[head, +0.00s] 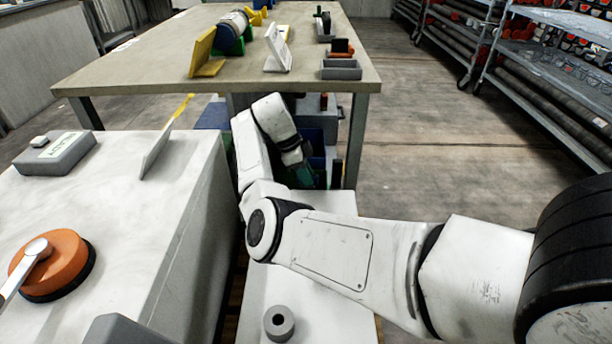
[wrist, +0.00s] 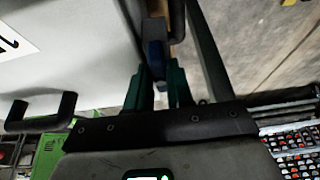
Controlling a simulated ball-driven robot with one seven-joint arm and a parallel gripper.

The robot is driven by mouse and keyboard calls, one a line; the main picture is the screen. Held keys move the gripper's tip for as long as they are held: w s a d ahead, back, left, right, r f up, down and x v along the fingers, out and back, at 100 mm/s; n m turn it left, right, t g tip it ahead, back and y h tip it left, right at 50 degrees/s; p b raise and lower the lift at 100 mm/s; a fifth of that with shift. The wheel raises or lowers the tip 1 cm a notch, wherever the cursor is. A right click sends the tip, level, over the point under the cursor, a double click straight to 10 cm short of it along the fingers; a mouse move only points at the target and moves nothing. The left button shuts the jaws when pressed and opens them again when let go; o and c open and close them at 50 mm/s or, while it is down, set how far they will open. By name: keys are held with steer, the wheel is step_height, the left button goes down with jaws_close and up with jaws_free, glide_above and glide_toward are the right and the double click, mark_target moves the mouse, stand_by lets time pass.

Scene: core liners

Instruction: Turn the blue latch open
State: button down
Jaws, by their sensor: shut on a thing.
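The blue latch (wrist: 155,53) shows in the wrist view as a small dark blue piece at the edge of a pale panel (wrist: 75,45). My gripper (wrist: 158,76) has its two green fingers on either side of the latch's near end and is shut on it. The latch's exact angle is hard to tell in the shadow. In the head view my gripper (head: 296,170) is low, below the front edge of the work table, and the latch cannot be made out there.
A black handle (wrist: 40,113) sticks out from the panel, left of my fingers. In the head view, a work table (head: 130,72) with several stands and trays is above my gripper. A white cabinet (head: 115,220) stands close on the left. Open floor (head: 450,150) lies to the right.

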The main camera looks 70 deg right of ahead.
stand_by(0.4)
steer(key=c, duration=1.1)
jaws_free()
steer(key=p+v, duration=0.2)
steer(key=v, duration=0.8)
steer(key=shift+w+r, duration=0.15)
steer(key=shift+r, duration=0.25)
